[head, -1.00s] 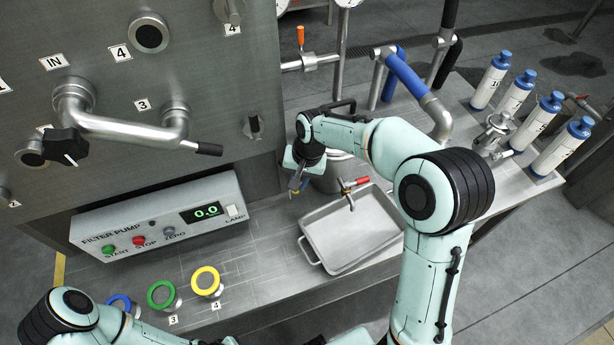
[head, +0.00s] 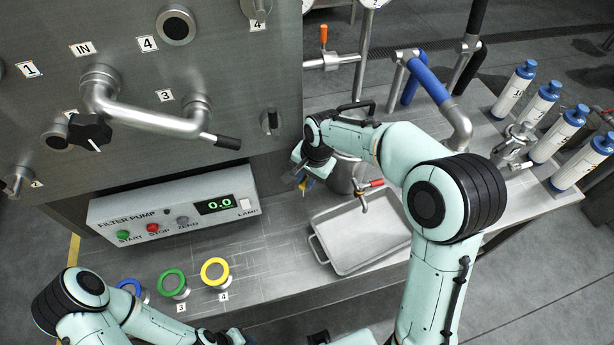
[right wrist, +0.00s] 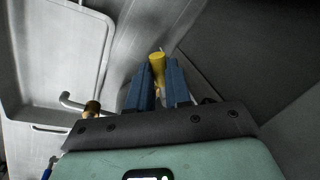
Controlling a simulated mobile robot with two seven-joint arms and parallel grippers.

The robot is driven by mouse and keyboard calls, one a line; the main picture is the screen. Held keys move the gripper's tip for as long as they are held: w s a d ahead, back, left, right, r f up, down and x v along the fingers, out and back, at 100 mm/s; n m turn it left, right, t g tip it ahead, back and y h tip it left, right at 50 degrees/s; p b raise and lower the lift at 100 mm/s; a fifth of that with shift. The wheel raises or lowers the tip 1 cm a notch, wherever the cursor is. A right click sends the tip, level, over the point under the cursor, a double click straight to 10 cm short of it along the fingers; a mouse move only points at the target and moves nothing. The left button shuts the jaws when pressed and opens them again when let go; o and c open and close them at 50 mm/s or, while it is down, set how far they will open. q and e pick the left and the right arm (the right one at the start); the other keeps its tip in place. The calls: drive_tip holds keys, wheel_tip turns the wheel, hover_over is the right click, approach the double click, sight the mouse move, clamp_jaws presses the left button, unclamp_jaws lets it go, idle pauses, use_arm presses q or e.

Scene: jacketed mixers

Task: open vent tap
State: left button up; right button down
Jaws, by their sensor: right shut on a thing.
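My right gripper (head: 306,184) is beside the left side of a steel pot (head: 345,176) on the bench. In the right wrist view its two blue fingers (right wrist: 158,85) are shut on a small yellow piece (right wrist: 157,66), which looks like a tap handle. In the head view the gripper hides most of that piece, and no label shows that it is the vent tap. A red-handled tap (head: 369,184) sticks out from the pot over the tray. My left arm is at the bottom left, with its fingers out of sight.
A metal tray (head: 352,262) lies in front of the pot. The filter pump box (head: 170,205) and ringed buttons (head: 215,272) are to the left. A blue-sleeved pipe (head: 428,82) rises behind my right arm. Several blue-capped bottles (head: 513,90) stand at the right.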

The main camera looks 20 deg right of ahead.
drive_tip(key=c, duration=1.1)
unclamp_jaws()
drive_tip(key=shift+o, duration=0.2)
drive_tip(key=shift+r, duration=0.1)
